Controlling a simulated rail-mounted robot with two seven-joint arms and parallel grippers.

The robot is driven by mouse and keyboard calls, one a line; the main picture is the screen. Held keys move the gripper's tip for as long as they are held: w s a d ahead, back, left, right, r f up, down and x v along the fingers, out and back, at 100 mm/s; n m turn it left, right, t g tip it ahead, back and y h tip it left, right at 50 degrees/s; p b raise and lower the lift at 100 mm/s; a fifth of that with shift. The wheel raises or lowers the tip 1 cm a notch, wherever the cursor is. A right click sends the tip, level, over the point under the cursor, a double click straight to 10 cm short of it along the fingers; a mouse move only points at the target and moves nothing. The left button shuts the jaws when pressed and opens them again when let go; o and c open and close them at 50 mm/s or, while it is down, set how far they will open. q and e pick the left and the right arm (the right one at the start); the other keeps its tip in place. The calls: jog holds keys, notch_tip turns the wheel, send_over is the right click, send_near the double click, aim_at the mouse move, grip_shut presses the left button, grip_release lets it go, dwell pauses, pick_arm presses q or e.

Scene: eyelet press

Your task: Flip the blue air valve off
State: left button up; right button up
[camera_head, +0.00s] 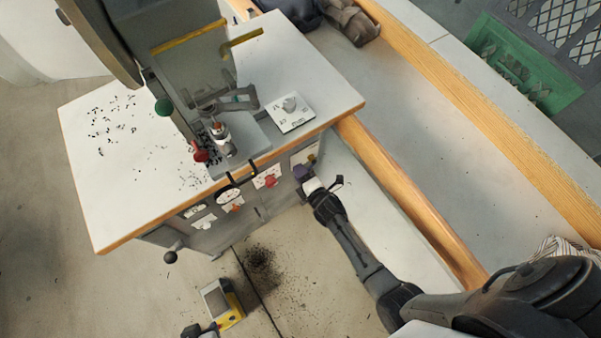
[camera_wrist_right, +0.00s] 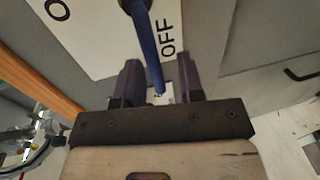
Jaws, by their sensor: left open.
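The blue valve lever (camera_wrist_right: 148,50) shows in the right wrist view in front of a white label plate (camera_wrist_right: 95,30). Its free end points toward my right gripper (camera_wrist_right: 158,85), beside the printed word OFF. The gripper's purple fingers are apart, one on each side of the lever's end, with visible gaps. In the head view my right gripper (camera_head: 302,172) is at the right end of the cabinet's front and hides the lever.
The press (camera_head: 200,70) stands on the white-topped cabinet (camera_head: 110,160). Red knobs and gauges sit along the cabinet's front. A yellow and grey box (camera_head: 223,303) is low down near my left gripper. A wood-edged bench (camera_head: 430,100) runs along the right.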

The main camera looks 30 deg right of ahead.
jog(key=s+r+p, duration=0.2)
jog(key=s, duration=1.1)
jog(key=shift+s+d+r, duration=0.25)
jog(key=shift+r, duration=0.15)
